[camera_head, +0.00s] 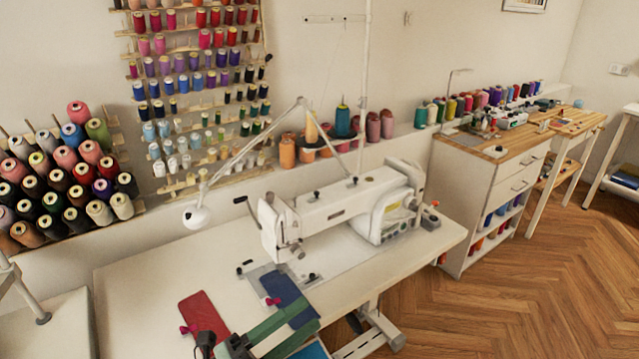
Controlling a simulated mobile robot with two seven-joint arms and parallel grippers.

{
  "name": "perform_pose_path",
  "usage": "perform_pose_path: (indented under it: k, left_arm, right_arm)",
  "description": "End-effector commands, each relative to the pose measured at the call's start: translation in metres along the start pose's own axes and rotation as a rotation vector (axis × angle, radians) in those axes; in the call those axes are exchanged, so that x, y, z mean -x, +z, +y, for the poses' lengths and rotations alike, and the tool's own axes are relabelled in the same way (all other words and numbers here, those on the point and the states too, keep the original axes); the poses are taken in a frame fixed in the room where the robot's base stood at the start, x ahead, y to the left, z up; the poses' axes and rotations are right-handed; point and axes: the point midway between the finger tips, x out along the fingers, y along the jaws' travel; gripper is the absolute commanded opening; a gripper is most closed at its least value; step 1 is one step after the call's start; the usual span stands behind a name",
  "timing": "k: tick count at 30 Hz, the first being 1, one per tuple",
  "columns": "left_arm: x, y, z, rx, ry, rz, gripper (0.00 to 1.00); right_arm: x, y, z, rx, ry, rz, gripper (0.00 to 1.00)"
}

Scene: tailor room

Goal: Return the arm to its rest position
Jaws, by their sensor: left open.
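My left gripper (222,346) shows at the bottom edge, left of centre, as two dark fingertips set apart. It is open, above the front of the white sewing table (140,275). The rest of my left arm is out of the picture. A red cloth piece (205,316) lies just beyond the fingers, and a green strip (280,328) lies just to their right. I cannot tell whether the fingers touch either one. My right gripper is not in view.
A white sewing machine (335,215) stands on the table behind the cloths. A blue cloth piece (287,290) lies before it. A white lamp (197,216) hangs over the table. Thread spools (70,180) stand at left. The table's left part is clear.

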Motion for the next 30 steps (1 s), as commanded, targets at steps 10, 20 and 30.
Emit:
perform_pose_path:
  k: [10, 20, 30]
  left_arm:
    - [0.166, 0.060, 0.137, 1.022, -0.068, -0.970, 0.53]
    - [0.249, 0.009, 0.210, 1.403, -0.022, -1.320, 0.53]
    - [0.251, 0.008, 0.212, 1.413, -0.019, -1.328, 0.53]
  right_arm:
    - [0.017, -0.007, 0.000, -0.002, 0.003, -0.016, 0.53]
    - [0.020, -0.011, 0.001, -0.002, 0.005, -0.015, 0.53]
    - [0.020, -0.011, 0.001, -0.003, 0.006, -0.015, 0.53]
